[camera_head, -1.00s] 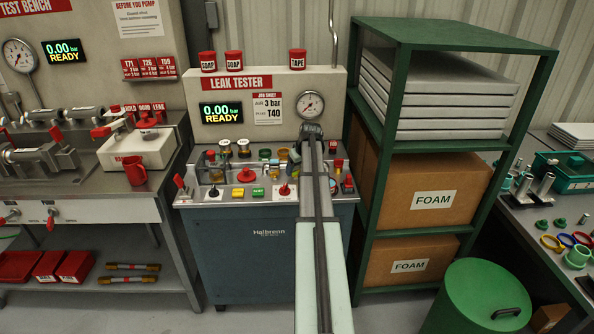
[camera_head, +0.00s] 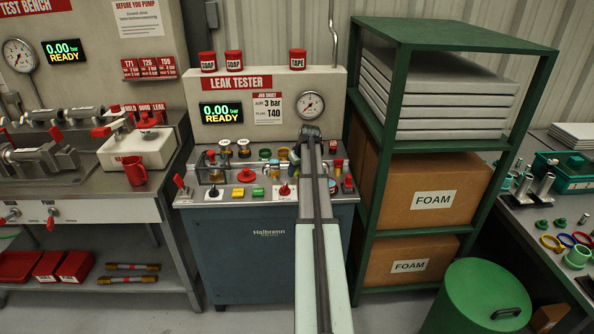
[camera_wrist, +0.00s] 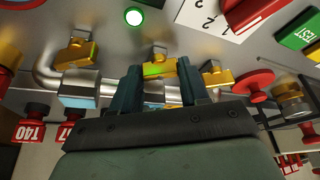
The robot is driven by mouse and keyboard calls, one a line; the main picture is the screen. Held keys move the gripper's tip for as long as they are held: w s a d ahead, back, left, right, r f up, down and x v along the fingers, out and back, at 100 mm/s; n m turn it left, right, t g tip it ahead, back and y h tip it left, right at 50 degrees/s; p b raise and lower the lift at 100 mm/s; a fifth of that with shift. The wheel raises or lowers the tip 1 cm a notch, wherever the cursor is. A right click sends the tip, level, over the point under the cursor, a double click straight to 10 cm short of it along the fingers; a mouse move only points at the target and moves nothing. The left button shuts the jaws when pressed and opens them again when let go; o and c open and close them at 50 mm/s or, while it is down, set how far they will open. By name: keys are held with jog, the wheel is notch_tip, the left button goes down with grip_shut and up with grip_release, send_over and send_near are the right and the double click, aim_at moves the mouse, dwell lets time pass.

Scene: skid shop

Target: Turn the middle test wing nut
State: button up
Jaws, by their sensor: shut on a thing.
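Three brass wing-nut fittings show in a row in the wrist view. The middle wing nut (camera_wrist: 159,69) sits between the two dark fingers of my gripper (camera_wrist: 162,77), which is shut on it. The left wing nut (camera_wrist: 80,53) and the right wing nut (camera_wrist: 217,76) stand free on either side. In the head view my gripper (camera_head: 296,158) is over the right part of the leak tester deck (camera_head: 205,196), and my arm hides most of the fittings there.
In the wrist view a red round knob (camera_wrist: 254,85) is close to the right wing nut, and a bent metal pipe (camera_wrist: 45,72) runs at the left. A green shelf (camera_head: 388,100) with foam boxes stands right of the tester. A red mug (camera_head: 134,170) is at the left bench.

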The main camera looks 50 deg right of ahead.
jog(key=shift+c, duration=0.8)
jog(key=shift+m, duration=0.3)
jog(key=m, duration=0.2)
jog(key=m+h, duration=0.1)
jog(key=m, duration=0.1)
jog(key=shift+w+a+g+h, duration=0.1)
jog(key=shift+a+g+h, duration=0.1)
jog(key=shift+g+h, duration=0.15)
jog(key=m+g+h, duration=0.1)
jog(key=m, duration=0.3)
jog(key=shift+w, duration=0.1)
jog(key=shift+w+m+g+h, duration=0.15)
jog(key=shift+m+g, duration=0.2)
jog(key=shift+m, duration=0.45)
jog(key=shift+s+m+g+h, duration=0.1)
jog(key=shift+m+g, duration=0.2)
jog(key=shift+m, duration=0.5)
jog(key=shift+a, duration=0.1)
jog(key=o, duration=1.1)
jog(key=shift+c, duration=0.2)
